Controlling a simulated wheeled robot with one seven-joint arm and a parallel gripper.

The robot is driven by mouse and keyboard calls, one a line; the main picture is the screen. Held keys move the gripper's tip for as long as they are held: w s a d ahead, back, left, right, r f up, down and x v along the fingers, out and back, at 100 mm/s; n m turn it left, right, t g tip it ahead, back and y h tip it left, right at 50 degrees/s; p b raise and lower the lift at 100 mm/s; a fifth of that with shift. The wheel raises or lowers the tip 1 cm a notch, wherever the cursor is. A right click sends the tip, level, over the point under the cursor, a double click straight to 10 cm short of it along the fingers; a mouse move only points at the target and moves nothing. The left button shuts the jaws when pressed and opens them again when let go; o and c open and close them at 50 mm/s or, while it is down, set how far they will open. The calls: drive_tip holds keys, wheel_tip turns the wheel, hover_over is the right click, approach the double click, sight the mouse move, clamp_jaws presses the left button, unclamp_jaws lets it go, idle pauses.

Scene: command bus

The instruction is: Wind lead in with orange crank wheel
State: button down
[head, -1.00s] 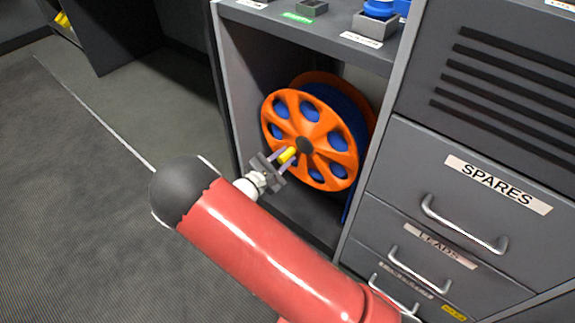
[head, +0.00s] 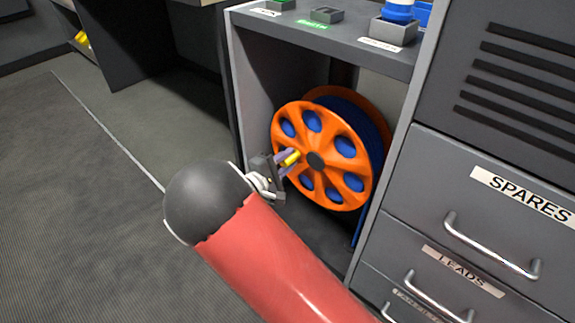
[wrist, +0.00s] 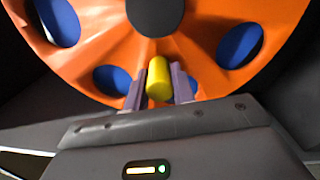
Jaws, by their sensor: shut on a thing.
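The orange crank wheel (head: 322,137) stands upright in an open bay of the cabinet, with a dark hub at its centre. Blue lead (head: 363,115) is wound on the drum behind it and shows through the wheel's round holes. A strand of blue hangs below the drum at the right. A yellow crank handle (head: 291,158) sticks out of the wheel face, left of the hub. My gripper (head: 285,162) is shut on this handle. In the wrist view the yellow handle (wrist: 159,79) sits between the two pale purple fingers, below the hub.
The bay's left wall (head: 262,90) and the shelf (head: 335,40) above enclose the wheel. A drawer marked SPARES (head: 480,195) with a metal handle is at the right. Open floor (head: 80,200) lies to the left.

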idle(0.4)
drive_tip(key=c, duration=1.2)
unclamp_jaws()
drive_tip(key=shift+o, duration=0.2)
drive_tip(key=v, duration=0.8)
drive_tip(key=shift+p, duration=0.35)
